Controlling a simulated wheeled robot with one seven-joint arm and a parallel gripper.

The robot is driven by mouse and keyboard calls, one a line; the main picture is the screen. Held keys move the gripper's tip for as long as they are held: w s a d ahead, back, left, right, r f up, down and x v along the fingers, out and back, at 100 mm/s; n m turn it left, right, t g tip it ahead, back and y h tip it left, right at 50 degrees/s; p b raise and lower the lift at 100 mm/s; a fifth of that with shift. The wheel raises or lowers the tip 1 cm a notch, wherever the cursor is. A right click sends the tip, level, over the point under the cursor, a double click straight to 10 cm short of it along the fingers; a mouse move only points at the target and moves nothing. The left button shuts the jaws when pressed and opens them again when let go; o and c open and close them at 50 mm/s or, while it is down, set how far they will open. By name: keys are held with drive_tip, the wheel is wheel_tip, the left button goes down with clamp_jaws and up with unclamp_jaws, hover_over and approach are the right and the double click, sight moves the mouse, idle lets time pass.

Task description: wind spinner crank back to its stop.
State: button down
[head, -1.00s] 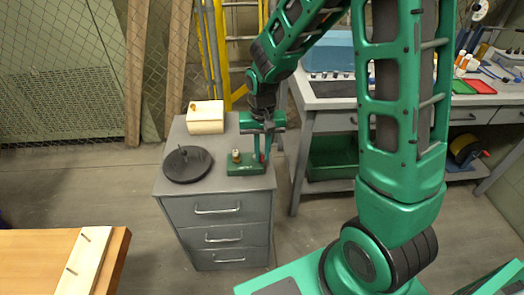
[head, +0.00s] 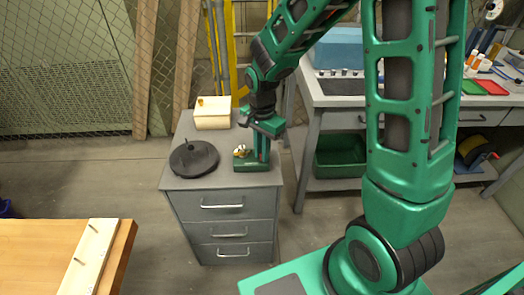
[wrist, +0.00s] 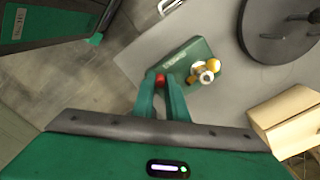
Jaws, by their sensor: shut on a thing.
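A small green base (head: 250,167) stands on top of the grey drawer cabinet. It carries a brass and white hub (head: 241,152), which the wrist view shows as a round white and yellow piece (wrist: 207,72). Next to the hub, at the near end of the base in the wrist view, is a red knob (wrist: 160,79), which seems to be the crank handle. My gripper (head: 262,158) points down over the right side of the base. Its two fingers (wrist: 162,80) are shut on the red knob. The crank arm itself is mostly hidden.
On the same cabinet (head: 232,212) are a black disc (head: 194,159) with an upright peg, to the left, and a cream box (head: 212,115) behind. A grey workbench (head: 340,98) with a green bin (head: 338,155) stands to the right. A wooden table (head: 30,250) is at front left.

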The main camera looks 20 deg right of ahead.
drive_tip(key=shift+w+r+m, duration=0.1)
drive_tip(key=shift+w+m, duration=0.2)
drive_tip(key=c, duration=1.9)
unclamp_jaws()
drive_tip(key=shift+o, duration=0.7)
drive_tip(key=shift+s, duration=0.1)
wheel_tip(320, 180, up, 11)
drive_tip(key=shift+f, duration=0.2)
drive_tip(key=shift+d, duration=0.1)
